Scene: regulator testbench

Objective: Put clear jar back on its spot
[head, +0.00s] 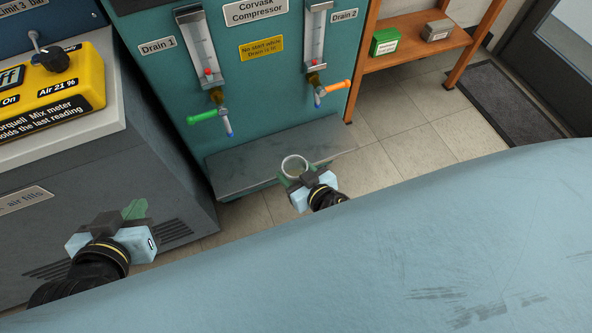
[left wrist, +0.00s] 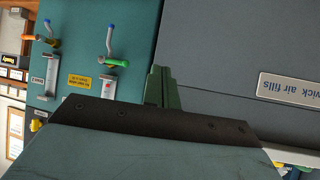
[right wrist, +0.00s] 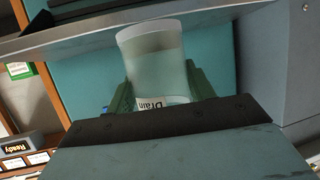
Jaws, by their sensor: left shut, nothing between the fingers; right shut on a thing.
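The clear jar (head: 294,166) is held by my right gripper (head: 297,179) in front of the grey shelf of the compressor. In the right wrist view the jar (right wrist: 152,62) is see-through, with a white label that reads "Drain", and sits between the green fingers. The right gripper is shut on it. My left gripper (head: 135,210) is shut and empty, in front of the grey cabinet at the left; its green fingers (left wrist: 161,88) show together in the left wrist view. No marked spot for the jar can be made out.
The teal compressor (head: 262,105) has a green-handled valve (head: 209,116) under Drain 1 and an orange-handled valve (head: 332,89) under Drain 2. The low grey shelf (head: 262,158) below them looks bare. A wooden rack (head: 415,50) stands at the right, with open floor before it.

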